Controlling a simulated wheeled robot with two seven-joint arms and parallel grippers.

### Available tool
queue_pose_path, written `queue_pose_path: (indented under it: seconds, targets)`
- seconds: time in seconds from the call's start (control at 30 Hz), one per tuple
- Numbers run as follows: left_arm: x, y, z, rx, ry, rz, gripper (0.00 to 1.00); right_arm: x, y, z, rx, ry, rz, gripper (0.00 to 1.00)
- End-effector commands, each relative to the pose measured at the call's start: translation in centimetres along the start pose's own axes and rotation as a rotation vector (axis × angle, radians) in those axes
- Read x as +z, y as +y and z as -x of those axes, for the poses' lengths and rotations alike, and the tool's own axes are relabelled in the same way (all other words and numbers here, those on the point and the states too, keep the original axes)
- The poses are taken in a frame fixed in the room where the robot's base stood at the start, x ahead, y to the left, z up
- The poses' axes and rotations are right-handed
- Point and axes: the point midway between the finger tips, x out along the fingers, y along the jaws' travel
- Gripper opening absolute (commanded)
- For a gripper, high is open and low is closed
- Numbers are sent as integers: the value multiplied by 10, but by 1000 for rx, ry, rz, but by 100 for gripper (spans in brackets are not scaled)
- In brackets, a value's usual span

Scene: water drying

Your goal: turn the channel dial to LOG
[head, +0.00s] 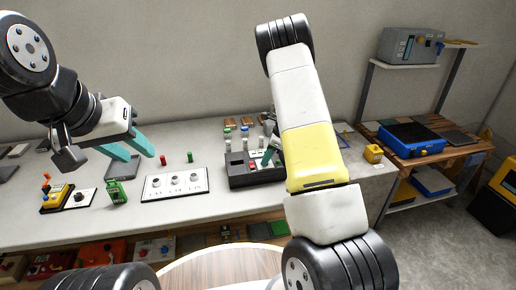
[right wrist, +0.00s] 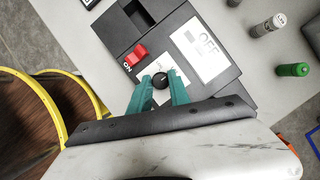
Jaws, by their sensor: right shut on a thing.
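The channel dial (right wrist: 160,80) is a small black round knob on a white plate, seen in the right wrist view. The plate is on a dark device (right wrist: 215,85), which shows as a black box (head: 238,182) on the bench in the head view. My right gripper (right wrist: 161,86) is shut on the dial, one teal finger on each side. The plate's markings are too small to read, so I cannot tell the dial's setting. My left gripper (head: 130,154) is open and empty above the bench, left of the device.
A white panel with several knobs (head: 175,183) and a green object (head: 116,192) stand left of the device.

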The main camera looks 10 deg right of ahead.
Motion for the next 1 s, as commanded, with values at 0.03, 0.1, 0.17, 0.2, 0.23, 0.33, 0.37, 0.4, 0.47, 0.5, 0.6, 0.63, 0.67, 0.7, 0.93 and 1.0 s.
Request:
queue_pose_path:
  seconds: [0.03, 0.1, 0.17, 0.2, 0.23, 0.33, 0.37, 0.4, 0.47, 0.5, 0.6, 0.63, 0.67, 0.7, 0.93, 1.0]
  targets:
    - [0, 0, 0, 0, 0, 0, 36, 0, -1, 0, -1, 0, 1, 0]
    - [0, 0, 0, 0, 0, 0, 36, 0, -1, 0, 0, 0, 5, 0]
    - [0, 0, 0, 0, 0, 0, 36, 0, -1, 1, 3, 0, 12, 0]
    - [0, 0, 0, 0, 0, 0, 36, 0, -1, 1, 6, 0, 20, 0]
    - [0, 0, 0, 0, 0, 0, 36, -1, -1, 1, 9, 1, 28, 0]
    - [0, 0, 0, 0, 0, 0, 36, 0, -2, 1, 24, 0, 63, 0]
    - [0, 0, 0, 0, 0, 0, 36, -1, -2, 1, 30, 0, 77, 0]
    - [0, 0, 0, 0, 0, 0, 36, -1, -2, 1, 38, 0, 97, 0]
    - [0, 0, 0, 0, 0, 0, 36, -1, -3, 1, 53, 0, 135, 0]
    - [0, 0, 0, 0, 0, 0, 36, 0, -3, 1, 66, 0, 163, 0]
    - [0, 0, 0, 0, 0, 0, 36, 0, -4, 1, 97, -1, 241, 0]
    - [0, 0, 0, 0, 0, 0, 36, 0, -4, 1, 107, 0, 267, 0]
    - [0, 0, 0, 0, 0, 0, 36, -1, -4, 1, 118, 1, 293, 0]
    - [0, 0, 0, 0, 0, 0, 36, 0, -4, 1, 133, -1, 327, 0]
    - [0, 0, 0, 0, 0, 0, 36, 0, -6, 0, 217, 1, 531, 0]
    - [0, 0, 0, 0, 0, 0, 36, 0, -6, 0, 241, 2, 591, 0]
